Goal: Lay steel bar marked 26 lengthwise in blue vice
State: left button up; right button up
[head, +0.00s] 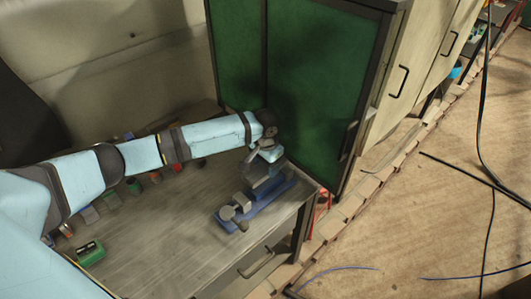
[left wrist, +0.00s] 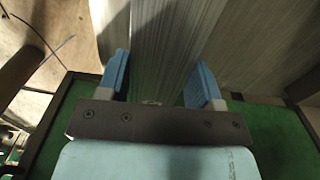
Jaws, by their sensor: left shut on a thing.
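The blue vice (head: 256,207) stands near the right front corner of the grey table, with grey jaw parts and a round grey end toward the front. My left gripper (head: 266,158) is above the rear part of the vice. In the left wrist view, its two blue fingers (left wrist: 160,88) are shut on a broad grey brushed-steel bar (left wrist: 166,45), which extends away between them. No number can be read on it. In the head view the bar is small and partly hidden by the gripper, and I cannot tell whether it touches the vice. My right gripper is not in view.
A green box (head: 90,254) with a dark piece on it sits at the table's left. Several small items line the back of the grey table (head: 165,240). A green cabinet (head: 310,75) stands close behind the vice. Cables (head: 488,150) cross the floor at right.

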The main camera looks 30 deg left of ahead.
aim_at(266, 183)
pick_arm(q)
jog(key=shift+a, duration=0.1)
notch_tip(266, 183, down, 3)
jog(key=b, duration=0.3)
jog(key=shift+f+b, duration=0.1)
jog(key=shift+b, duration=0.3)
jog(key=shift+f+b, duration=0.85)
jog(key=shift+b, duration=0.2)
jog(key=shift+f, duration=0.75)
jog(key=shift+p, duration=0.4)
